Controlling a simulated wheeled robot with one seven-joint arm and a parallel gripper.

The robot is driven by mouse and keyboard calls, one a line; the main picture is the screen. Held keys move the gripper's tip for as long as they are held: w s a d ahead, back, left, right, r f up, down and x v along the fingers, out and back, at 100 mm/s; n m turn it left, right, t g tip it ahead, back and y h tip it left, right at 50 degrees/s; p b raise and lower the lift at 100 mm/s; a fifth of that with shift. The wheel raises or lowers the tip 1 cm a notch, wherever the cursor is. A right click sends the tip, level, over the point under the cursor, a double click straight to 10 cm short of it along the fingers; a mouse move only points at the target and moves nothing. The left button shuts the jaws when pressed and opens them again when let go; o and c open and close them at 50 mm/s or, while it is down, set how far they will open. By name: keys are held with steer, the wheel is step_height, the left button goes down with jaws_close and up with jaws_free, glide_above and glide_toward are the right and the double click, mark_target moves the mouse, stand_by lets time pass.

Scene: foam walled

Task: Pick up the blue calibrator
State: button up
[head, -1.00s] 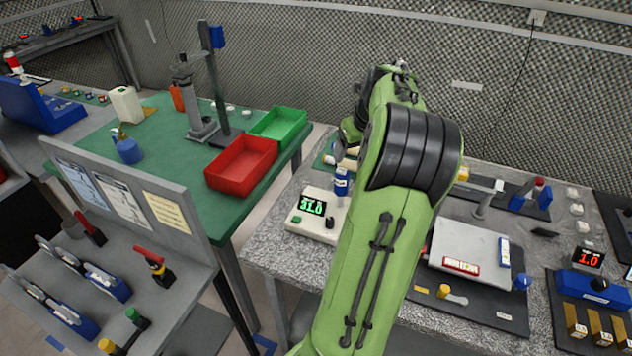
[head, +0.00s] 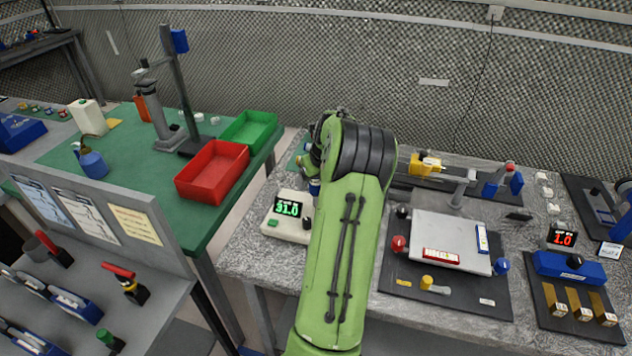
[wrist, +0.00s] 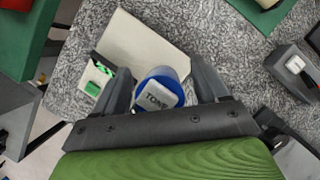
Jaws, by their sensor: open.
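The blue calibrator (wrist: 162,84) looks like a short blue cylinder with a light top marked "TONE", seen from above in the wrist view. In the head view only a small blue part of it (head: 314,187) shows beside my arm; the rest is hidden. My gripper (wrist: 161,68) is open, with one dark finger on each side of the calibrator. There seems to be a gap on both sides, though I cannot tell how deep the fingers reach. In the head view my arm hides the fingers.
A pale meter reading 31.0 (head: 290,228) stands close beside the calibrator on the speckled bench (head: 245,245). A grey plate (head: 450,243) with knobs lies to the right. A red tray (head: 212,172) and green tray (head: 249,128) sit on the green table at left.

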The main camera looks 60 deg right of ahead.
steer(key=c, duration=1.1)
